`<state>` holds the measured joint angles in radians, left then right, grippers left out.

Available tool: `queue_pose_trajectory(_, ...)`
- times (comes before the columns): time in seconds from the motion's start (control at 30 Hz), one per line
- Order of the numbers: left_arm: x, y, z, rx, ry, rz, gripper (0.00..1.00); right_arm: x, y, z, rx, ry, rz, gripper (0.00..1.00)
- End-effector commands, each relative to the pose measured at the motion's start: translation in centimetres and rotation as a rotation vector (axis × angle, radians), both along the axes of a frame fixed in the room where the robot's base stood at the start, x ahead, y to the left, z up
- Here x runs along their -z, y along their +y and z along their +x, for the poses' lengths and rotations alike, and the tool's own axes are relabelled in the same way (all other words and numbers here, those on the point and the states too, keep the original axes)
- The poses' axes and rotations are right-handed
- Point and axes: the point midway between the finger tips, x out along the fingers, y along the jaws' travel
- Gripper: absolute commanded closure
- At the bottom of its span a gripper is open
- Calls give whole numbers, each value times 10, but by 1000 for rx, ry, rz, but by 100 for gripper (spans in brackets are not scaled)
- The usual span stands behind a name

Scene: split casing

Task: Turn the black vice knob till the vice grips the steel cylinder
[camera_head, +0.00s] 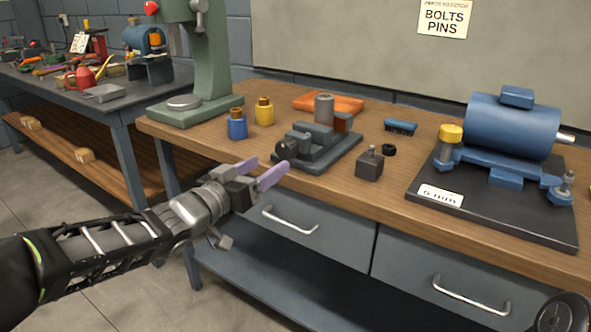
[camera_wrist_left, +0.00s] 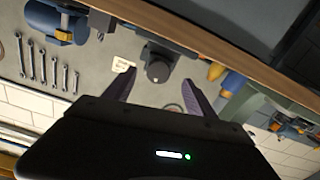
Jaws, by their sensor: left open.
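The grey vice (camera_head: 325,153) stands on the wooden bench. Its black knob (camera_head: 283,149) is at its left front end. The steel cylinder (camera_head: 324,109) stands upright at the vice's jaws; I cannot tell whether they touch it. My left gripper (camera_head: 272,163) is open and empty, just in front of the knob, its purple fingers pointing towards it. In the left wrist view, the knob (camera_wrist_left: 158,71) shows beyond and between the spread fingertips (camera_wrist_left: 158,82), apart from them. My right gripper is not in view.
Blue (camera_head: 237,125) and yellow (camera_head: 264,111) bottles stand left of the vice. A small dark grey block (camera_head: 370,164) and a black ring (camera_head: 389,150) lie to its right. A green press (camera_head: 205,60) stands at the left, a blue motor (camera_head: 512,127) at the right.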

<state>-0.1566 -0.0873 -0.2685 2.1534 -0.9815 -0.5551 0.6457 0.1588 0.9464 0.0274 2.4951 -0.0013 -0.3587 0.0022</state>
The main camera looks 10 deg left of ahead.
Motion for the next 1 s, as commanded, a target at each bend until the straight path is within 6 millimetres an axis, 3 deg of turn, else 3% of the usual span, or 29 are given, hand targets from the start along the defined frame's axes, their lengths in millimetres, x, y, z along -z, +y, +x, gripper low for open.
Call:
queue_pose_trajectory(0.1, -9, 2, -2, 2, -21, 2, 35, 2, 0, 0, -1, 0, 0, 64)
queue_pose_trajectory(0.47, -7, 0, 3, 3, -16, 2, 35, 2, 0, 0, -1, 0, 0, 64)
queue_pose_trajectory(1.0, -6, -26, 67, 2, -15, 2, 35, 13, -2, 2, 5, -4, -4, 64)
